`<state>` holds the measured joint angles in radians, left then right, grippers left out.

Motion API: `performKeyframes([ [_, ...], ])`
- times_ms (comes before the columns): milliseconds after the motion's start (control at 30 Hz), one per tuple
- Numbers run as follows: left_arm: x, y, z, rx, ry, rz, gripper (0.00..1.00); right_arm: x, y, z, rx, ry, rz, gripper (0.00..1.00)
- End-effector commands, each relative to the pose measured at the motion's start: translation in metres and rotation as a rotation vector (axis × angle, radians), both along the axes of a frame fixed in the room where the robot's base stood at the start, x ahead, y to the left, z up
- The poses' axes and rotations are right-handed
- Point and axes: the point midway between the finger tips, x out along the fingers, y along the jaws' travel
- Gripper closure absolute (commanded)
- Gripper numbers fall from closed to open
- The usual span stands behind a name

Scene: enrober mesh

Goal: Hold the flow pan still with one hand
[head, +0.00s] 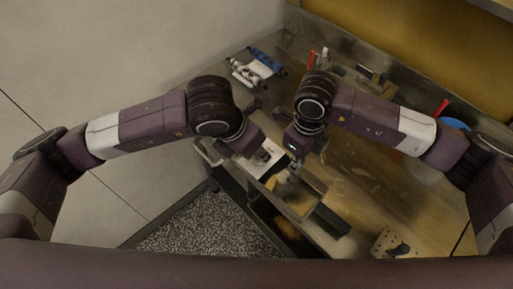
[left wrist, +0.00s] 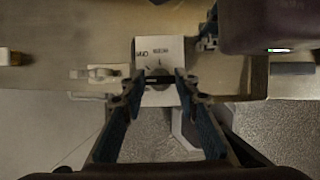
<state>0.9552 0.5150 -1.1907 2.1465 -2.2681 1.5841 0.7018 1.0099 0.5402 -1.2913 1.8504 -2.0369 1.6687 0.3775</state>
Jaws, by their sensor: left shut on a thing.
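My left gripper (head: 263,156) is over the near-left edge of the metal bench. In the left wrist view its two fingers (left wrist: 157,82) close in on a small dark bar, which looks like a knob (left wrist: 155,80), on a white printed plate (left wrist: 160,52). My right gripper (head: 294,168) points down over a brown, shallow tray-like piece, perhaps the flow pan (head: 312,190). Its fingertips are too small and dark to tell whether they touch it or are open. Part of the right gripper also shows beside the plate in the left wrist view (left wrist: 208,38).
The metal bench (head: 375,185) runs along the right. A perforated block (head: 390,243) is at the front right. Speckled floor (head: 205,225) shows below the bench.

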Motion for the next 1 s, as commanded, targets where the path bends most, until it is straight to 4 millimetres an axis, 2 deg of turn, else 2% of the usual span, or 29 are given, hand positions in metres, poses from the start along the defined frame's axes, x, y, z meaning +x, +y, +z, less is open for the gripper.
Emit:
performKeyframes([
  [133, 0.001, 0.0, 0.0, 0.0, -0.001, 0.004, 0.96, -0.001, 0.001, 0.001, 0.003, 0.002, 0.002, 1.0],
  [167, 0.001, 0.001, 0.0, 0.0, -0.001, 0.004, 0.69, -0.001, 0.001, 0.001, 0.003, 0.002, 0.001, 1.0],
  [300, 0.001, 0.0, 0.0, 0.0, -0.001, 0.003, 0.54, -0.001, 0.001, 0.001, 0.002, 0.001, 0.001, 1.0],
  [667, 0.0, 0.001, 0.004, -0.001, -0.002, 0.0, 0.54, 0.0, 0.0, 0.0, 0.001, 0.0, 0.0, 1.0],
  [767, -0.003, 0.004, 0.016, -0.002, -0.003, -0.001, 0.54, 0.0, 0.0, 0.0, 0.001, 0.001, 0.0, 1.0],
  [1000, -0.017, 0.017, 0.063, -0.001, -0.007, -0.001, 0.54, 0.0, 0.0, 0.0, 0.0, 0.0, -0.001, 1.0],
])
